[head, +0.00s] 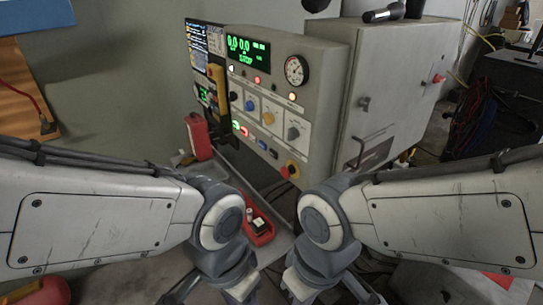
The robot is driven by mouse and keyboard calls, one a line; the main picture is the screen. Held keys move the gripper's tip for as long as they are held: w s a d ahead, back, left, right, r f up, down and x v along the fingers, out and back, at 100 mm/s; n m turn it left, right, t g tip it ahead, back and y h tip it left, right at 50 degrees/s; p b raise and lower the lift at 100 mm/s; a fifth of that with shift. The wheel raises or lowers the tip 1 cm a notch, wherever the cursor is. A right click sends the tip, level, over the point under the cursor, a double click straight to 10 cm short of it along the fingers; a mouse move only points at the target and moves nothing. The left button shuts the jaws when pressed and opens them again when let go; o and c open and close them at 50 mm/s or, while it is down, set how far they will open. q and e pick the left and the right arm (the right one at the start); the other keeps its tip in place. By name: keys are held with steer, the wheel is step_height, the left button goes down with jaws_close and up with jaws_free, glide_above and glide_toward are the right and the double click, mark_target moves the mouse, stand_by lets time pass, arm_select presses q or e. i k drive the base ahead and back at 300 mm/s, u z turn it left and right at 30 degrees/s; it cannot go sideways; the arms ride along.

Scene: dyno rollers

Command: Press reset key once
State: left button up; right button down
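The grey control cabinet (322,80) stands ahead, with a green-lit display (248,50) and a round gauge (296,70) on its front. Below them are a blue knob (250,105), a yellow knob (268,118) and a grey knob (293,133). A lower row holds several small buttons, including a blue one (261,144). The labels are too small to read, so I cannot tell which is the reset key. My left gripper (208,292) and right gripper (325,292) are low at the bottom edge, apart from the panel. Their fingertips are not clearly visible.
A screen (204,45) and a yellow device (216,86) are to the left. A red container (198,137) and a red tray (262,238) are below. Cables lie at the right.

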mark_target(273, 153)
steer(key=z, duration=2.45)
steer(key=k, duration=1.3)
steer(key=u, duration=1.95)
steer(key=i, duration=0.5)
steer(key=z, duration=0.1)
